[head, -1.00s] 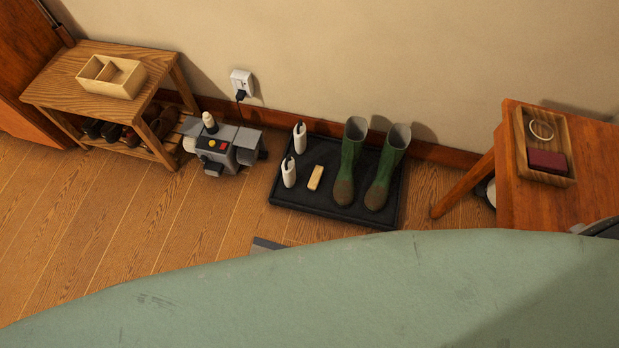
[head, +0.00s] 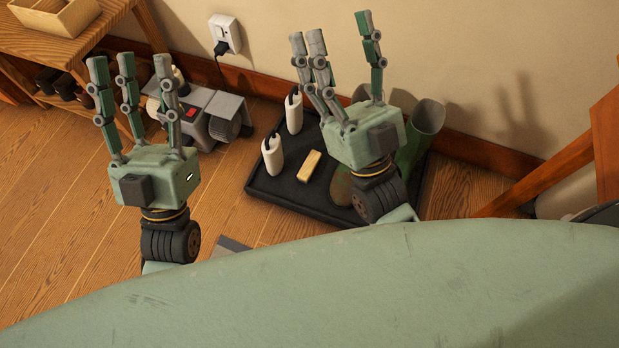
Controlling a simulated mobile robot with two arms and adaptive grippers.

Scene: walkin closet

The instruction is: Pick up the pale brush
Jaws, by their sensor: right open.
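A small pale block-shaped brush (head: 310,166) lies on the black boot tray (head: 262,183), to the right of two white bottles. I cannot make out its bristles. My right gripper (head: 340,42) is open and empty, its fingers pointing up. Its palm shows just right of the brush and covers part of the boots. My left gripper (head: 136,62) is also open and empty, fingers up, in front of the grey machine and well left of the brush. Neither gripper appears to touch anything.
Two white bottles (head: 273,156) with dark tops stand on the tray. Green boots (head: 420,130) are partly hidden behind my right gripper. A grey machine (head: 222,118), a wooden bench (head: 112,12) and a wooden table leg (head: 540,178) flank the tray. The floor at left is clear.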

